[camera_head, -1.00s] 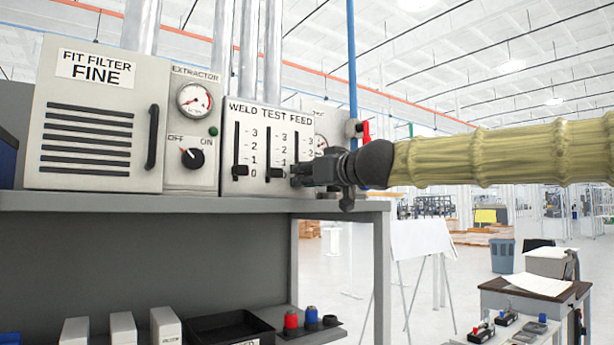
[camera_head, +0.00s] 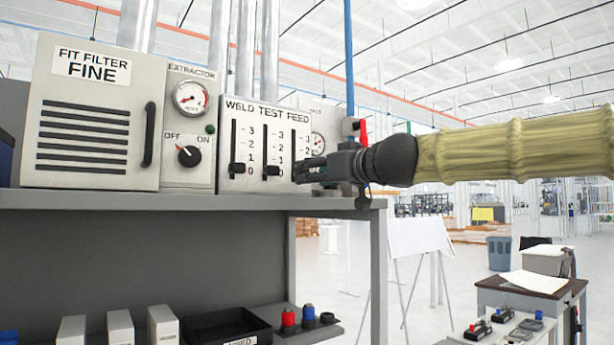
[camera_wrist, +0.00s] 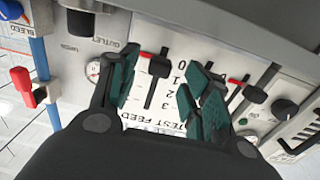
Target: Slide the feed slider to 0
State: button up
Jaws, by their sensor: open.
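The feed slider (camera_wrist: 160,66) is a dark knob in a vertical slot on the white WELD TEST FEED panel (camera_head: 258,187). In the wrist view, where the panel looks upside down, it shows between my two fingers, near the 0 label. Its exact setting is hard to tell. In the head view my gripper (camera_head: 298,170) covers that knob. In the wrist view my gripper (camera_wrist: 160,88) is open, with one dark green finger on each side of the slider. I cannot tell whether either finger touches the knob.
The test slider (camera_head: 272,170) and weld slider (camera_head: 239,170) sit near 0 to the left. An extractor unit with a dial (camera_head: 188,156) stands farther left. A red valve handle (camera_head: 363,131) on a blue pipe is close behind my gripper. The grey shelf (camera_head: 150,202) lies below.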

jog(key=v, duration=0.6)
jog(key=shift+s+d, duration=0.25)
jog(key=shift+s, duration=0.05)
jog(key=shift+f, duration=0.1)
